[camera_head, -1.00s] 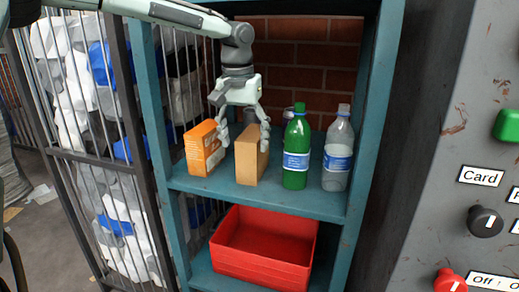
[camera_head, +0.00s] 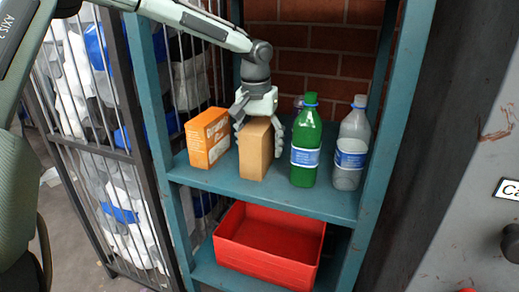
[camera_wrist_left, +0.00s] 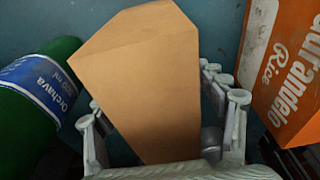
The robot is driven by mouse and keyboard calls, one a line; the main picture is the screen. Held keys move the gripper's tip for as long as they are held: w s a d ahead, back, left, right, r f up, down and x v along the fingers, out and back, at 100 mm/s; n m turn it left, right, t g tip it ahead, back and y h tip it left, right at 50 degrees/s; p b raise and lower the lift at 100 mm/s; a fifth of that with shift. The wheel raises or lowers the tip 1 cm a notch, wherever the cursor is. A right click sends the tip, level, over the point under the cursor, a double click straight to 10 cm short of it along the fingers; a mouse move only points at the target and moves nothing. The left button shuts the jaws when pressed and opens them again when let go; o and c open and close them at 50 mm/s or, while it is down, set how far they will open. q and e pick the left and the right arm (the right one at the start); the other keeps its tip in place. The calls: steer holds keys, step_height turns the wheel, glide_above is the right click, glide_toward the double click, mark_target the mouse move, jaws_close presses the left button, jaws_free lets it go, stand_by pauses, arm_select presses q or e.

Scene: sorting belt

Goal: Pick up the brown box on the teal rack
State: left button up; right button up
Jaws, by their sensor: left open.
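The brown box (camera_head: 256,149) stands upright on the upper shelf of the teal rack (camera_head: 330,205), between an orange box and a green bottle. My left gripper (camera_head: 258,128) is over the box from above, with its open fingers on either side of it. In the left wrist view the brown box (camera_wrist_left: 150,80) rises between the fingers of the left gripper (camera_wrist_left: 165,120). I cannot tell whether the fingers touch its sides. My right gripper is not in view.
The orange box (camera_head: 207,138) stands close on the left. The green bottle (camera_head: 306,145) and a clear bottle (camera_head: 351,148) stand on the right. A red bin (camera_head: 268,245) sits on the lower shelf. A barred cage (camera_head: 100,150) flanks the rack's left side.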

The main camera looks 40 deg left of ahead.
arm_select(q)
steer(key=shift+w+f, duration=0.1)
steer(key=shift+f, duration=0.3)
steer(key=shift+c, duration=0.4)
steer(key=c, duration=1)
steer(key=shift+r, duration=0.15)
